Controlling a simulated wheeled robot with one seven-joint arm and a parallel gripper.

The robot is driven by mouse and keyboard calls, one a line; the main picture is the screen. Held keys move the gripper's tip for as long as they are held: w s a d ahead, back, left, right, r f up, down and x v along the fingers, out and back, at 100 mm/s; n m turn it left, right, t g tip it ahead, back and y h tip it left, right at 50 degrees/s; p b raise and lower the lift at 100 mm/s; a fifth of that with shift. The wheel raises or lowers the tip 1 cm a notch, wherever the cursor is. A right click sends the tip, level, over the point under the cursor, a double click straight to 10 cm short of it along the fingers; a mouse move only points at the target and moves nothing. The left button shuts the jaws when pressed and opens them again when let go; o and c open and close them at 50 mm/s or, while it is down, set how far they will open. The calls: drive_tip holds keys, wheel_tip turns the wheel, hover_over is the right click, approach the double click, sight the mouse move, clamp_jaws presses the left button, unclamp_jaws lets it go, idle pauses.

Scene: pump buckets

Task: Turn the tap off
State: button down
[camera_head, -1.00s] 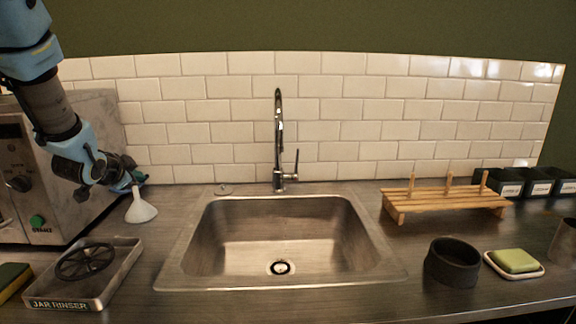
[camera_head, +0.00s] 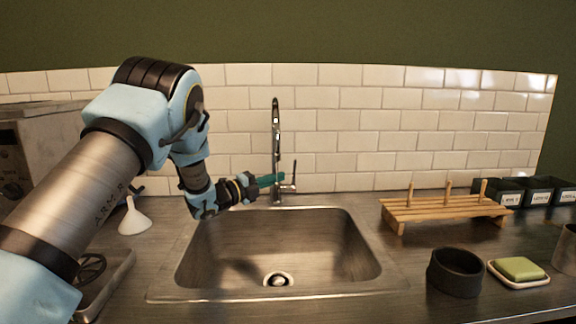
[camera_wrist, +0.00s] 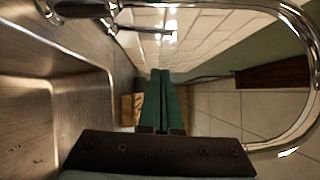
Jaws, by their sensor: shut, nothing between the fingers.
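The chrome tap (camera_head: 276,130) stands upright behind the sink, with its lever handle (camera_head: 291,183) low on its right side. No water stream can be made out. My gripper (camera_head: 280,179) reaches in from the left, its green fingers shut and empty, overlapping the lower tap post in the head view, with the tips close to the lever. In the wrist view the shut fingers (camera_wrist: 163,75) point ahead; the curved spout (camera_wrist: 303,40) loops around the right, and the lever (camera_wrist: 150,30) lies above the fingertips with a visible gap. Whether anything touches is unclear.
The steel sink (camera_head: 370,278) is empty below my gripper. A white funnel (camera_head: 134,219) and a rinser tray (camera_head: 118,272) are left, partly behind my arm. A wooden rack (camera_head: 445,209), dark cup (camera_head: 455,272) and green soap (camera_head: 520,268) stand right. A tiled wall (camera_head: 350,125) is behind.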

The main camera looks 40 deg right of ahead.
drive_tip(key=w+d+p, duration=0.2)
drive_tip(key=d+p, duration=0.1)
drive_tip(key=d, duration=0.4)
drive_tip(key=shift+r, duration=0.35)
drive_tip(key=shift+w, duration=0.15)
drive_tip(key=shift+w+d+r+b, duration=0.6)
drive_tip(key=shift+w+b, duration=0.2)
drive_tip(key=shift+b, duration=2)
drive_tip(key=shift+r, duration=0.1)
